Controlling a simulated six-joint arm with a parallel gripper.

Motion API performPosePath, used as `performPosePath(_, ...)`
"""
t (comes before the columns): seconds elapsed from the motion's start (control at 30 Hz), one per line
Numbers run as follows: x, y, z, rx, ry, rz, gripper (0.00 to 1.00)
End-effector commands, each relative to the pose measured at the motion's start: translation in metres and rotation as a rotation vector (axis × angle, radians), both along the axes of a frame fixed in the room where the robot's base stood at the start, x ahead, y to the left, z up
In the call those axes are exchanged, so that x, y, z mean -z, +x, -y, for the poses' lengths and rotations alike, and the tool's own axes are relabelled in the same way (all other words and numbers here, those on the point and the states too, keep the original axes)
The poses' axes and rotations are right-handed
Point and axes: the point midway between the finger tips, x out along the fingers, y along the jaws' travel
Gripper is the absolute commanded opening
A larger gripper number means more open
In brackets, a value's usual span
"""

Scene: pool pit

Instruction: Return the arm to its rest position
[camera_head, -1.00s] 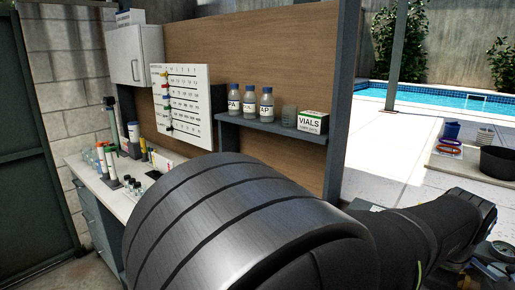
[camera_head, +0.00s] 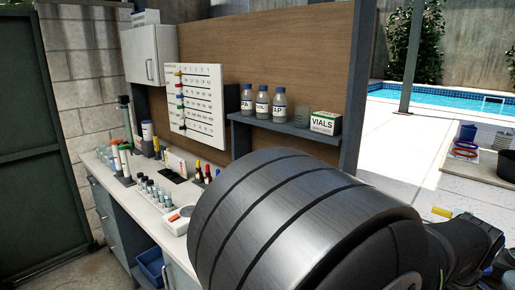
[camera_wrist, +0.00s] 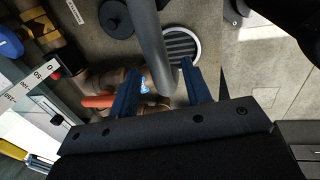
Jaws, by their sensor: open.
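My gripper (camera_wrist: 160,85) shows in the wrist view, with its two dark blue fingers apart and nothing between them that I can see held. Below the fingers are pipework, an orange-red handle (camera_wrist: 98,101) and a round floor drain (camera_wrist: 180,45). A grey curved tube crosses the view between me and the drain. In the head view a large dark ribbed link of my arm fills the lower middle and right. My gripper's fingers are not visible there.
A white counter (camera_head: 150,205) with vials and bottles runs along the left. A shelf (camera_head: 290,127) holds several bottles and a VIALS box (camera_head: 326,122). A blue bin (camera_head: 151,266) stands under the counter. The pool (camera_head: 445,96) lies beyond the paving at right.

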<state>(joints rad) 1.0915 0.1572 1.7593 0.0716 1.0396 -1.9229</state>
Motion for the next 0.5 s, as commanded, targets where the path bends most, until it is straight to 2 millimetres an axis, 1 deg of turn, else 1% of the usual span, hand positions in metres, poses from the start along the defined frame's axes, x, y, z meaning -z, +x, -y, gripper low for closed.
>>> performPosePath(0.5,-0.099,-0.014,-0.013,0.0,-0.004,0.002,0.44)
